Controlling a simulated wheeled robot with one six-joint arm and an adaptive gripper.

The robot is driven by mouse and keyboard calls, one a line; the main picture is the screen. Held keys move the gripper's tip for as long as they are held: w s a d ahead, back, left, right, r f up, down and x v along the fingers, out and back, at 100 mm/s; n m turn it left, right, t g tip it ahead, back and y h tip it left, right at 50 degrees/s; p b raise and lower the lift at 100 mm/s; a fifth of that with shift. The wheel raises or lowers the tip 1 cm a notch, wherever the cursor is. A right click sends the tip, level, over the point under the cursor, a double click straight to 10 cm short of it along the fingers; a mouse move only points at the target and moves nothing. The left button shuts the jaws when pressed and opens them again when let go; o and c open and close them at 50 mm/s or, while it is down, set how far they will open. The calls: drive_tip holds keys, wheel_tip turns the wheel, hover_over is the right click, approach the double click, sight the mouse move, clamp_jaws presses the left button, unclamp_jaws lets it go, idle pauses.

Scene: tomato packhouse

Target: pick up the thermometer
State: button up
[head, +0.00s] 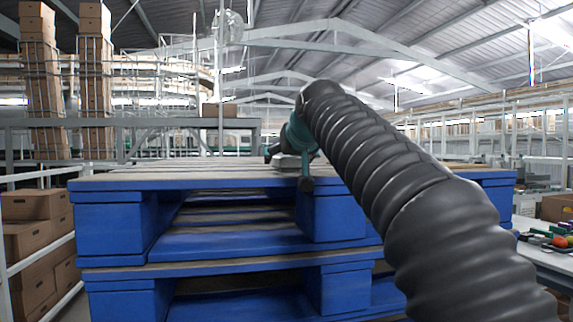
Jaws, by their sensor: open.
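I cannot make out a thermometer in the head view. My arm, in a black ribbed sleeve, reaches from the lower right up to the stack of blue pallets (220,246). My gripper (290,165) is small and partly hidden behind the arm, low at the near edge of the top pallet. Teal and grey parts show there, with a dark part in front of the pallet's edge. The gripper is open. I cannot tell whether it touches the pallet, and what lies between its fingers is hidden.
A white table (545,258) with several small coloured items stands at the right. Cardboard boxes (32,240) are stacked at the left behind a white rail (40,265). Tall box stacks (95,90) stand farther back. The visible left part of the top pallet looks clear.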

drive_tip(key=c, duration=1.3)
